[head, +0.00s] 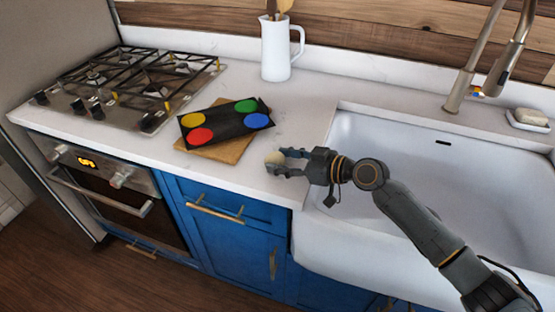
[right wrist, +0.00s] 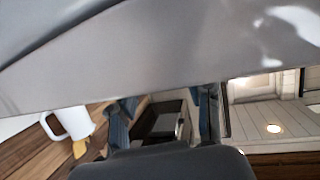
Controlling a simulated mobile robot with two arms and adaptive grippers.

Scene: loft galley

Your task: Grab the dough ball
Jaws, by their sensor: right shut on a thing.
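The dough ball (head: 273,158) is small, round and pale beige. It shows in the head view at the tips of my right gripper (head: 280,163), whose fingers are shut on it. The fingers cover part of the ball. They are over the white counter, between the cutting board and the sink; whether the ball touches the counter I cannot tell. In the right wrist view the gripper's fingers (right wrist: 165,112) show, but I cannot make out the ball there. My left gripper is in neither view.
A wooden board (head: 229,149) lies on the counter, with a black tray (head: 222,125) of coloured discs on it. A gas hob (head: 130,80) is at left. A white jug (head: 276,52) with utensils stands behind. The sink (head: 340,128) and tap (head: 470,75) are at right.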

